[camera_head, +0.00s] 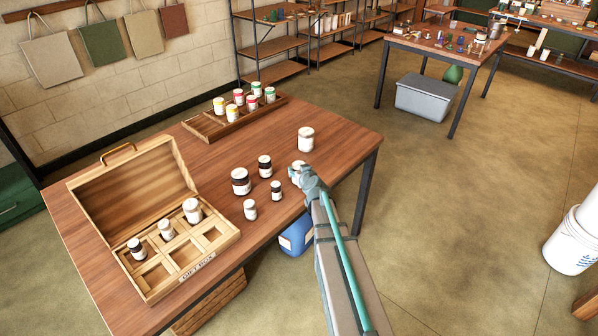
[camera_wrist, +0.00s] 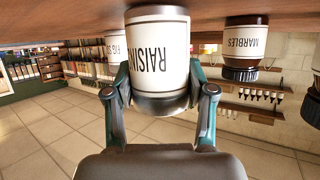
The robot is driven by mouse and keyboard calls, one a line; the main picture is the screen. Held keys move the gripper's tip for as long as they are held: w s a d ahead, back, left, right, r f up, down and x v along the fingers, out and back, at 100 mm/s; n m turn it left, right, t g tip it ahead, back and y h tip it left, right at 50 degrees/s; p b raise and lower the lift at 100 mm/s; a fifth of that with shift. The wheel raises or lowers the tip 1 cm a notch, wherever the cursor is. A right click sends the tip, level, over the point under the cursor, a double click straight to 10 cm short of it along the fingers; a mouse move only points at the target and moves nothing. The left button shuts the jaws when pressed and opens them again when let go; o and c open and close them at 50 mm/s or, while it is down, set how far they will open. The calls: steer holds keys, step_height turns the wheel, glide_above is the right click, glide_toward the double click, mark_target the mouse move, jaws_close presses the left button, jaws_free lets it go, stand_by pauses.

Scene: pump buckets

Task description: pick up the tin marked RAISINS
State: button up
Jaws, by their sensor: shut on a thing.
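The tin marked RAISINS (camera_wrist: 158,50) is white with a dark band and appears upside down in the wrist view. My gripper (camera_wrist: 160,84) has one finger on each side of it and is shut on it. In the head view my gripper (camera_head: 298,173) is at the table's right side, and only a pale bit of the tin shows there. I cannot tell whether the tin touches the table.
A MARBLES jar (camera_wrist: 243,45) and a partly hidden jar (camera_wrist: 115,44) stand close by. Several jars, one of them a large dark-banded jar (camera_head: 240,182), stand left of my gripper. A white jar (camera_head: 306,140) stands behind. An open compartment box (camera_head: 208,266) and a rack (camera_head: 205,128) hold more.

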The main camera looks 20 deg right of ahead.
mark_target(298, 162)
steer(key=shift+r, duration=0.5)
step_height(298, 162, up, 2)
steer(key=shift+r+p, duration=0.1)
steer(key=shift+p, duration=0.9)
steer(key=r+p+v, duration=0.1)
steer(key=p+v, duration=0.2)
steer(key=v, duration=0.5)
steer(key=w+d+r+p+v, duration=0.1)
steer(key=r+p+v, duration=0.1)
steer(key=v, duration=0.6)
steer(key=shift+r+p, duration=0.35)
steer(key=shift+p, duration=0.05)
steer(key=shift+s+d+f, duration=0.1)
steer(key=shift+s+d, duration=0.05)
